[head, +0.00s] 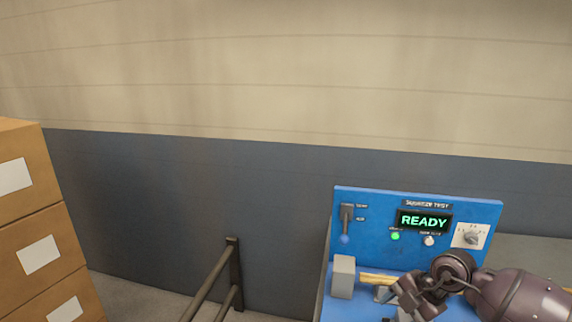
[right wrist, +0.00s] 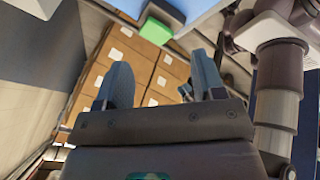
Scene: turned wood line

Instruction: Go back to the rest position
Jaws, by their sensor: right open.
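My right arm comes in at the lower right of the head view, in front of a blue test panel (head: 375,230). The dark wrist covers part of the panel's lower right. In the right wrist view my right gripper (right wrist: 162,78) shows two grey fingers spread well apart, with nothing between them. My left gripper is in neither view.
The panel's display (head: 424,221) reads READY, with a green light (head: 395,237) below. A pale wooden piece (head: 376,279) lies beside a grey block (head: 343,277). Stacked cardboard boxes (head: 35,205) stand left; a dark railing (head: 234,270) stands between.

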